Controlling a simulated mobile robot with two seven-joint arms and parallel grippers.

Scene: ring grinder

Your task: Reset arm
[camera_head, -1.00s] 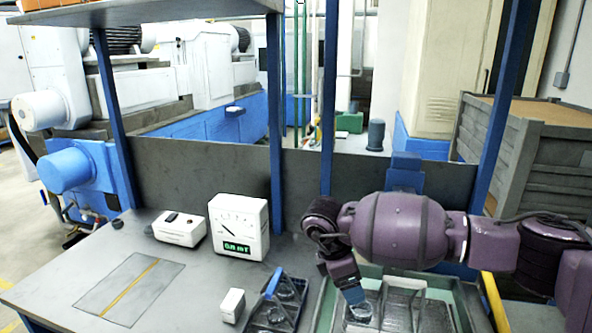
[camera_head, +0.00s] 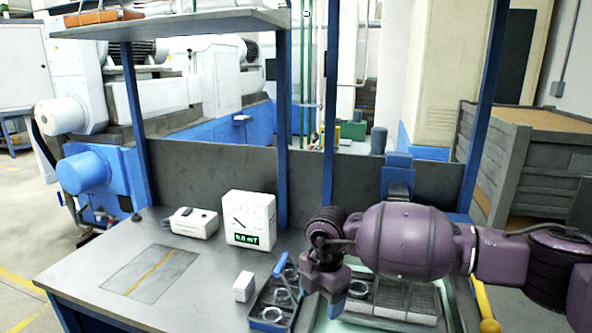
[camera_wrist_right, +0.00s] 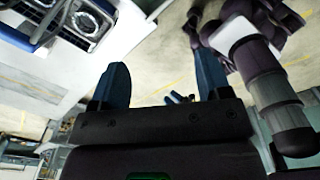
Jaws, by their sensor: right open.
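My right gripper (camera_head: 333,300) hangs over the left part of the green-rimmed machine bed, right of the dark ring tray (camera_head: 256,307). In the right wrist view its two blue fingers (camera_wrist_right: 162,85) stand wide apart with nothing between them. My right arm reaches in from the right. A metal ring (camera_head: 358,288) lies on the machine bed just right of the gripper, apart from it as far as I can tell. Several metal rings (camera_head: 282,296) lie in the dark tray with the blue handle. My left gripper does not show in the head view.
A white meter (camera_head: 249,219) reading about 0.0 mT, a white device (camera_head: 193,222) and a small white block (camera_head: 243,287) stand on the grey table (camera_head: 90,262). Blue posts (camera_head: 330,120) and a grey back panel (camera_head: 215,168) border it. The table's left part is mostly clear.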

